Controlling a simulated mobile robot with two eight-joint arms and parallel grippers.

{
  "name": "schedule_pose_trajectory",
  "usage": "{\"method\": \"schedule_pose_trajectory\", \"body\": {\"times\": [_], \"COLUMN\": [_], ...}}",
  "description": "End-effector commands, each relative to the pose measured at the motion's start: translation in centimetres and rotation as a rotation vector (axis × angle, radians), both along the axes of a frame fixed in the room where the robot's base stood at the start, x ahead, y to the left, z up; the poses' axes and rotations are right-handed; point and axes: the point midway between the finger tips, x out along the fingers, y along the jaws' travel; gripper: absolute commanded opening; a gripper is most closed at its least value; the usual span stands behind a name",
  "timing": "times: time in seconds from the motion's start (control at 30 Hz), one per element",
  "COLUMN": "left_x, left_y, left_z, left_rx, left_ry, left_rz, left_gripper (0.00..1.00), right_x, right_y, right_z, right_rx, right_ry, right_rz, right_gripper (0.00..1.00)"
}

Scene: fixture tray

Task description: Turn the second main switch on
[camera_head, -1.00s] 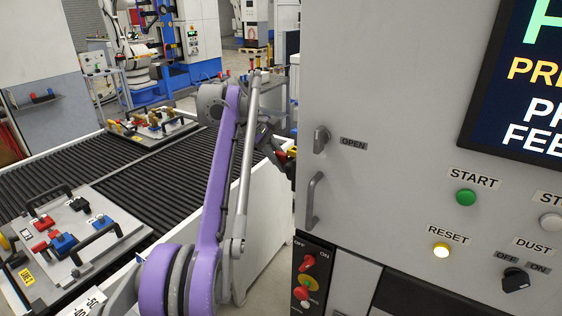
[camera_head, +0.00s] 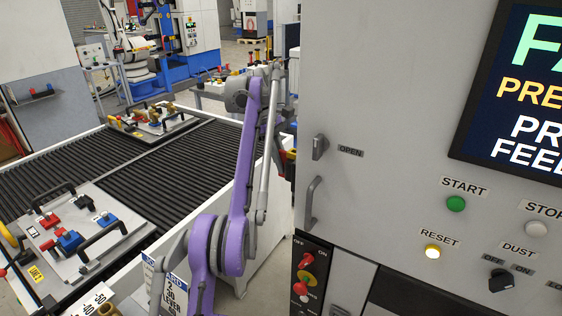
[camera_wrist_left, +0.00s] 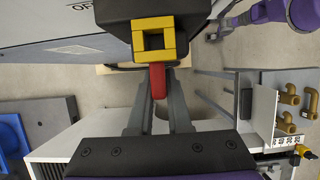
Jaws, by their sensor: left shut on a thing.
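In the left wrist view, a switch with a yellow square frame (camera_wrist_left: 168,23) sits on a black housing at the machine's side. Its red handle (camera_wrist_left: 157,76) points down in the picture, between the fingers of my left gripper (camera_wrist_left: 158,88). The gripper is shut on this red handle. In the head view my left gripper (camera_head: 280,160) is small and partly hidden at the machine's left edge. The on/off marking of this switch cannot be read. My right gripper is in neither view.
The grey machine front (camera_head: 400,110) fills the right side, with a door handle (camera_head: 313,203), a red knob panel (camera_head: 309,262) and buttons. A roller conveyor (camera_head: 150,185) with fixture trays lies left. The wrist view shows brass pipe fittings (camera_wrist_left: 288,95) at right.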

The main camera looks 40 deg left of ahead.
Motion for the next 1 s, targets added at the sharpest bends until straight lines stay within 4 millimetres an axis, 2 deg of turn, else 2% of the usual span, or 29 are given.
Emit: {"method": "schedule_pose_trajectory", "body": {"times": [0.07, 0.1, 0.23, 0.27, 0.77, 1.0], "left_x": [-0.18, -0.19, -0.17, -0.17, -0.15, -0.17], "left_y": [-0.05, -0.06, -0.05, -0.05, -0.03, 0.04], "left_z": [-0.21, -0.21, -0.19, -0.17, 0.0, 0.06], "left_rx": [-0.001, -0.001, -0.001, -0.001, -0.001, 0.006], "left_ry": [0.01, 0.01, 0.009, 0.008, 0.0, -0.065], "left_rz": [-0.003, -0.003, -0.004, -0.003, -0.002, -0.001], "left_gripper": [0.0, 0.2, 0.44, 0.46, 0.46, 0.46], "right_x": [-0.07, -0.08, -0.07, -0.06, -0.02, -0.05], "right_y": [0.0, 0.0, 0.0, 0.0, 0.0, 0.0], "right_z": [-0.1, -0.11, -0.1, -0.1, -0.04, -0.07], "right_rx": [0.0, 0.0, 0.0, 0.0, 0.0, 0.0], "right_ry": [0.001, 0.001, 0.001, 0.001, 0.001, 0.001], "right_rz": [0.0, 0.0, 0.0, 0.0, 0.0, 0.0], "right_gripper": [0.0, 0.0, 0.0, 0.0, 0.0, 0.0]}}
